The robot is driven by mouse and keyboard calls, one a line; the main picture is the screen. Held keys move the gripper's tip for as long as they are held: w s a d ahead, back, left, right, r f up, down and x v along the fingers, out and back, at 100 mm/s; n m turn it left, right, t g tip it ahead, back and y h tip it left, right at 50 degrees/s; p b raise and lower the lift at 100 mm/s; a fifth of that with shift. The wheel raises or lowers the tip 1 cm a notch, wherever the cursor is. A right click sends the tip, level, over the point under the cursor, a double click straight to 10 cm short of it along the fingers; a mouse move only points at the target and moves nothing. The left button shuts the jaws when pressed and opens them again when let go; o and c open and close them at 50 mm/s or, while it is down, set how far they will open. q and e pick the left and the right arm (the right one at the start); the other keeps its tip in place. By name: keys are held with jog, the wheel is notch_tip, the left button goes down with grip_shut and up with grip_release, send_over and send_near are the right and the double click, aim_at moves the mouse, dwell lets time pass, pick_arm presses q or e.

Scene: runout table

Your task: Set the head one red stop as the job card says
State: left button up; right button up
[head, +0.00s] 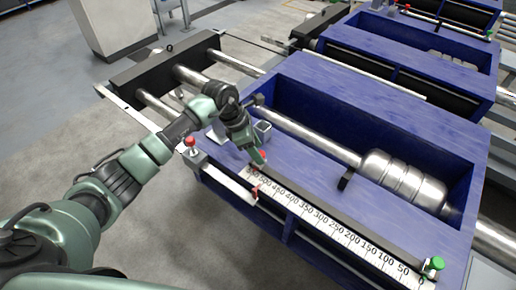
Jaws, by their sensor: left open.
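The long white scale (335,232) runs along the front edge of the near blue machine, with numbers rising from 0 at the right to about 550 at the left. A red stop (255,192) sits at its left part, near the 500 mark; the exact reading is too small to tell. A red knob (262,155) shows just behind the scale's left end. My left gripper (258,163) points down at this knob and is open, with its fingers beside it; contact is unclear. My right gripper is out of view. No job card can be made out.
A red button (191,142) stands at the rail's left end and a green one (437,263) at its right end. A metal roller (400,180) lies in the blue trough. More blue machines stand behind.

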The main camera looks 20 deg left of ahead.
pick_arm(q)
jog(key=shift+w+d+f, duration=0.1)
jog(key=shift+d+f, duration=0.05)
jog(key=shift+f, duration=0.35)
grip_shut()
jog(key=shift+r, duration=0.1)
dwell(1.0)
